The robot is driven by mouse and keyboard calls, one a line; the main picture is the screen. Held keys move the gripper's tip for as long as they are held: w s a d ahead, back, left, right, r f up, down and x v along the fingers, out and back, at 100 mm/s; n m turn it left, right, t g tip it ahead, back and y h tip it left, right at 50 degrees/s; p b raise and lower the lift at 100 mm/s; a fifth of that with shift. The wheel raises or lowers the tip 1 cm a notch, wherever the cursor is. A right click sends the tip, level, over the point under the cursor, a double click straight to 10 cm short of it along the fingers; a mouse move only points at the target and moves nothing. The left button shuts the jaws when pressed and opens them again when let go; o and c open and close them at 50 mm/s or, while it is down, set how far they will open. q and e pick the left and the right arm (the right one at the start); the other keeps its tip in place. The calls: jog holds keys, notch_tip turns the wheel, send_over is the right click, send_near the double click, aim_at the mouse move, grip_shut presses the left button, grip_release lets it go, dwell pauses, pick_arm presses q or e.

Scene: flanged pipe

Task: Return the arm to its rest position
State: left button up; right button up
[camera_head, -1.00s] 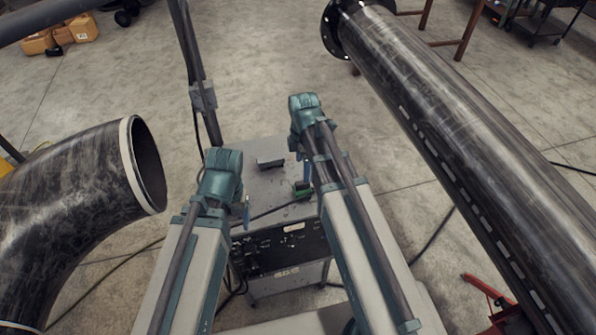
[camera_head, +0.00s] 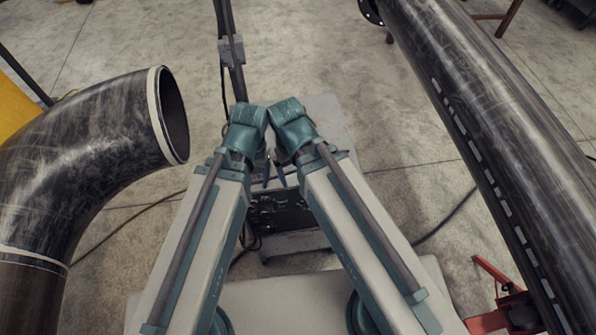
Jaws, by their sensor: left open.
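My two arms reach forward side by side from the bottom of the head view, and their teal wrists almost meet near the middle. My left gripper (camera_head: 267,174) shows as a small dark blue tip below its wrist, open, with nothing seen in it. My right gripper (camera_head: 281,174) is mostly hidden beneath its wrist; only a small blue piece shows, and its jaw state is unclear. Neither arm is seen touching a pipe.
A dark curved pipe elbow (camera_head: 90,150) with a pale rim stands at left. A long flanged pipe (camera_head: 490,130) runs diagonally at right. A grey machine (camera_head: 325,115) stands beyond my wrists. A red stand (camera_head: 505,310) is at lower right. Open floor lies between.

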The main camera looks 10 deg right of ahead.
jog(key=shift+f, duration=0.1)
notch_tip(320, 180, down, 6)
jog(key=b, duration=0.6)
jog(key=shift+f+b, duration=0.25)
jog(key=shift+b, duration=0.1)
jog(key=shift+o, duration=0.5)
jog(key=shift+r, duration=0.2)
